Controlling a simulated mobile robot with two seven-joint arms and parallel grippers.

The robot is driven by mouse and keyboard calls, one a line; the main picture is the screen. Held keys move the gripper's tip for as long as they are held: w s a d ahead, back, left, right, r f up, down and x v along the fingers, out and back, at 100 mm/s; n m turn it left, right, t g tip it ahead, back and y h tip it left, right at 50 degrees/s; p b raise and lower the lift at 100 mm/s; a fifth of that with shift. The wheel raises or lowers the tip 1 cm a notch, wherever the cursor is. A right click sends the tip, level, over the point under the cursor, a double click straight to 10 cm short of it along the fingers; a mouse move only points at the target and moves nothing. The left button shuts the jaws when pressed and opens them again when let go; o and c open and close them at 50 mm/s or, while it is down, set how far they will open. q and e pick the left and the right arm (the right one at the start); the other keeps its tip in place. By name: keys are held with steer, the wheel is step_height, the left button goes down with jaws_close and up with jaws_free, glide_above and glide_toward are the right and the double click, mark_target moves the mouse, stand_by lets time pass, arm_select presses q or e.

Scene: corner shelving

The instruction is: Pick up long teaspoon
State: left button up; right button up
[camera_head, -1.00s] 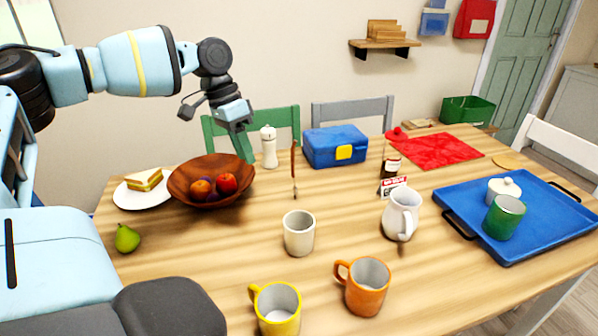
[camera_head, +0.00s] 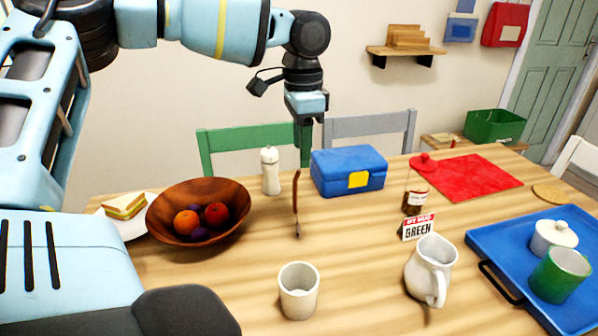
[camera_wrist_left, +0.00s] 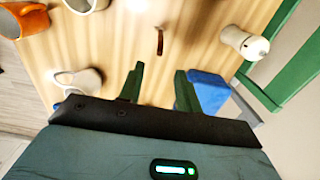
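The long teaspoon (camera_head: 296,203) has a thin brown handle and a small darker end toward me. It stands out in the middle of the table, between the pepper mill and the blue box. In the left wrist view the teaspoon (camera_wrist_left: 160,42) shows small and foreshortened, just beyond the fingertips. My left gripper (camera_head: 305,160) is above and behind the teaspoon in the head view, pointing down. In the wrist view its two green fingers (camera_wrist_left: 159,70) are apart with nothing between them. My right gripper is not in view.
A blue box (camera_head: 348,172) and a white mill (camera_head: 270,171) flank the teaspoon. A fruit bowl (camera_head: 198,210) is left, a pale cup (camera_head: 299,290) in front, a white jug (camera_head: 431,270) and a jar (camera_head: 414,192) right. Chairs stand behind; a blue tray (camera_head: 486,238) is far right.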

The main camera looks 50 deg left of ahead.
mark_target(300, 172)
arm_select(q)
steer(key=shift+s+f+b, duration=0.15)
steer(key=shift+f+b, duration=0.05)
steer(key=shift+f, duration=1.75)
steer(key=shift+s+f+b, duration=0.15)
steer(key=shift+f, duration=1.8)
jaws_close()
